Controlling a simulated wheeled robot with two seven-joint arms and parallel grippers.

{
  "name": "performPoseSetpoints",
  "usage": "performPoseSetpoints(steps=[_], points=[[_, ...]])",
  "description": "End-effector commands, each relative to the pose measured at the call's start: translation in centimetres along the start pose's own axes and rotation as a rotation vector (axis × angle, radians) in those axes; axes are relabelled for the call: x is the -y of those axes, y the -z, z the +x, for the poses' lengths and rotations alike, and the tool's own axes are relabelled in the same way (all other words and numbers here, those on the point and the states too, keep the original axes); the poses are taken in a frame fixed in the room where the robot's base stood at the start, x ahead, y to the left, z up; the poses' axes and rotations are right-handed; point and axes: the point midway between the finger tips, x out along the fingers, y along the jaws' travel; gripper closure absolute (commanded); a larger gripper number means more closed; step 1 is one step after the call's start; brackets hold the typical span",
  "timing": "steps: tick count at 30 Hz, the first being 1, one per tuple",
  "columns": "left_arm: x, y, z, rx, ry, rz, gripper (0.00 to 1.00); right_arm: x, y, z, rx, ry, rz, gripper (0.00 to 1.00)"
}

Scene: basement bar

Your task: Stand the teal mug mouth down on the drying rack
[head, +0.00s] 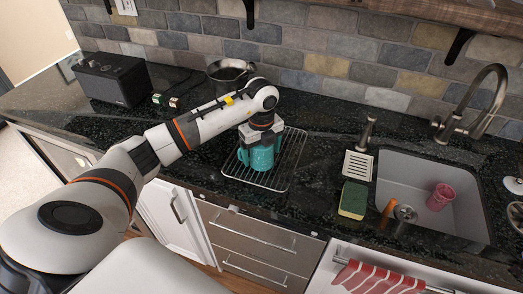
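The teal mug (257,157) is at the drying rack (285,165), a wire rack on the dark counter. My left gripper (259,143) comes down over the mug from above, with its fingers at the mug's upper part. The fingertips are largely hidden, so I cannot tell whether they grip the mug. The mug looks upright along its axis, but I cannot tell which end its mouth is. I also cannot tell whether it touches the wires. My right gripper is out of view.
Right of the rack are a soap dispenser (366,132), a white slotted dish (357,165), a sponge (352,200) and a sink (398,165) holding a pink cup (439,197). A metal pot (228,70) and a black speaker (112,78) stand at the back left.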

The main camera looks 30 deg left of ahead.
Motion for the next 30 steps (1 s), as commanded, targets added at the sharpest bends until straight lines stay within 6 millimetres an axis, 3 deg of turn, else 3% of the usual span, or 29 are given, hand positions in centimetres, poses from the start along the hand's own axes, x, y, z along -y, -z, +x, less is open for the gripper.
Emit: performPoseSetpoints(steps=[7, 11, 25, 30], points=[[0.0, 0.0, 0.0, 0.0, 0.001, 0.0, 0.15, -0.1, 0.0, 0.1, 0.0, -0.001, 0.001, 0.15], [-0.1, 0.1, -1.1, -0.002, -0.002, 0.001, 0.15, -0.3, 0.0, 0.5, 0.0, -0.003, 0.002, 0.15], [0.0, 0.1, -10.4, -0.003, -0.003, 0.001, 0.15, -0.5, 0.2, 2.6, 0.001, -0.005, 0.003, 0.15], [0.0, 0.1, -11.9, -0.002, -0.001, -0.001, 0.15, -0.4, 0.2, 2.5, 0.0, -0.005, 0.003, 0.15]])
